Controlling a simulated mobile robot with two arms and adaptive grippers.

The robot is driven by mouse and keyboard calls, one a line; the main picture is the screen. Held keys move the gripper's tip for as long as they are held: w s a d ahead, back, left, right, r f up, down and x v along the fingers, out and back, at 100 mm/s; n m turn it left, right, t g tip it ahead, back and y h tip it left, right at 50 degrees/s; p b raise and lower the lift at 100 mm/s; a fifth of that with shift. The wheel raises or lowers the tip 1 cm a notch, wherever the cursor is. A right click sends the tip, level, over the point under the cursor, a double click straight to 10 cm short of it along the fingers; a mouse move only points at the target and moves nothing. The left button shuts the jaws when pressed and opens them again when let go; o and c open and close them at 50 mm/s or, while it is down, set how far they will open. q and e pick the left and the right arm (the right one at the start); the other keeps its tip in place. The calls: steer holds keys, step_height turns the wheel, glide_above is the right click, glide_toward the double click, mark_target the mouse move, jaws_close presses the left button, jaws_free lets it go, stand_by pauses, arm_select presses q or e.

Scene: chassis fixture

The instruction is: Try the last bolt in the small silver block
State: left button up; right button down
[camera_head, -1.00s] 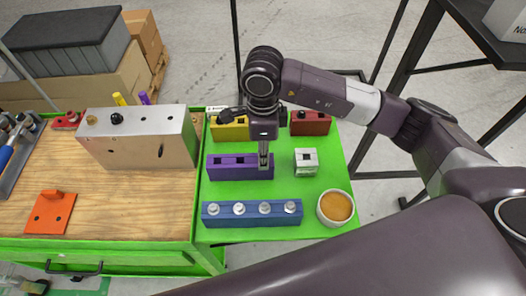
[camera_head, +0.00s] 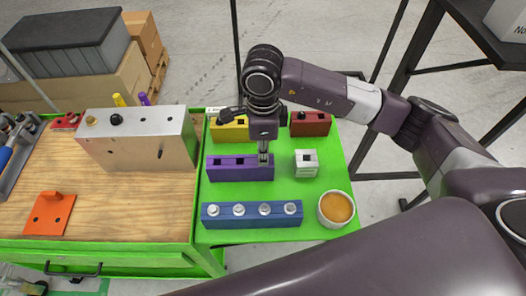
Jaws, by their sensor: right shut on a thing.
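The small silver block (camera_head: 306,163) sits on the green mat, with one dark square hole in its top and nothing visible in it. My right gripper (camera_head: 263,155) is left of it, at the right end of the purple block (camera_head: 238,173). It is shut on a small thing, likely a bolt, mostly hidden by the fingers. I cannot tell whether that sits in the block's right hole. The purple block's two other holes look empty. Several silver bolts stand in the blue block (camera_head: 252,220) in front. My left gripper is not in view.
A yellow block (camera_head: 228,134) and a dark red block (camera_head: 311,124) stand behind. A white bowl with orange contents (camera_head: 336,208) is at front right. A large silver block (camera_head: 150,150) and an orange plate (camera_head: 49,214) are on the wood at left.

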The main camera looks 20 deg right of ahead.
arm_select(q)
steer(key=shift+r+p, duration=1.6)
arm_select(e)
steer(key=shift+r, duration=3.55)
